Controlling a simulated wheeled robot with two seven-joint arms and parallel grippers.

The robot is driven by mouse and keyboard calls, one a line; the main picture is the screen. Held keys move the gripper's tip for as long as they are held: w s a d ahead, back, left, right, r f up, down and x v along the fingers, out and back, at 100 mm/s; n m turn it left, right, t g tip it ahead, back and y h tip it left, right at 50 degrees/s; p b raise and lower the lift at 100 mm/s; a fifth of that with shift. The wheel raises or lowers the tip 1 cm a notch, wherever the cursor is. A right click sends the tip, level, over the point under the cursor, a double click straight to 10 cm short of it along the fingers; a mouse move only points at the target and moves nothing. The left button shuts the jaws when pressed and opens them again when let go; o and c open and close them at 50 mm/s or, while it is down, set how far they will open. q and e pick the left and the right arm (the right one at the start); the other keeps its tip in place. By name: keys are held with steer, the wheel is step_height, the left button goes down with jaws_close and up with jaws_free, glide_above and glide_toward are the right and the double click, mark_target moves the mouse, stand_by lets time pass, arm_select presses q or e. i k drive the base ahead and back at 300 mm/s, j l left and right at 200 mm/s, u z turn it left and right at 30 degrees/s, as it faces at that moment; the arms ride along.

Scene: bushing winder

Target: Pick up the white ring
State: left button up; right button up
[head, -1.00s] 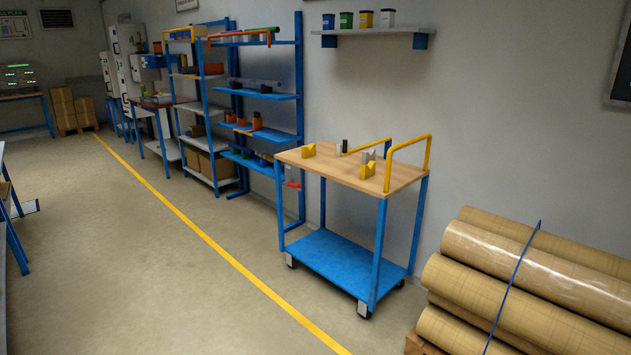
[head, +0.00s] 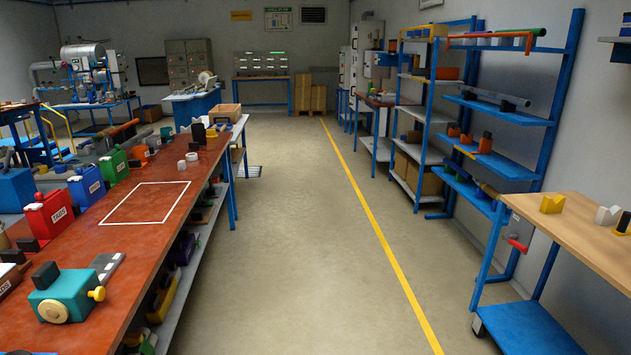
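Two small white round pieces lie close together on the long red-brown bench (head: 150,236), just beyond the white outlined rectangle (head: 146,203). The nearer white piece (head: 181,165) and the farther white piece (head: 191,157) are too small to tell whether either is a ring. A white piece (head: 607,215) also sits on the wooden-topped trolley at the right, its shape unclear. Neither of my grippers is in view.
A clear floor aisle (head: 290,240) with a yellow line (head: 365,200) runs between the bench and the blue shelving (head: 505,118). Coloured boxes (head: 50,215) and a teal device (head: 68,294) line the bench's left side. The trolley (head: 580,240) stands at right.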

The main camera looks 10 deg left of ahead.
mark_target(192, 157)
steer(key=i+j+u, duration=0.15)
steer(key=i+u, duration=0.15)
steer(key=i, duration=0.6)
steer(key=i+u, duration=0.25)
steer(key=i, duration=0.65)
steer(key=i+u, duration=0.1)
steer(key=i, duration=0.4)
steer(key=i+l+u, duration=0.1)
steer(key=i, duration=0.4)
steer(key=i+l+u, duration=0.1)
steer(key=i, duration=0.4)
steer(key=i+l+u, duration=0.1)
steer(key=i, duration=0.4)
steer(key=l, duration=0.1)
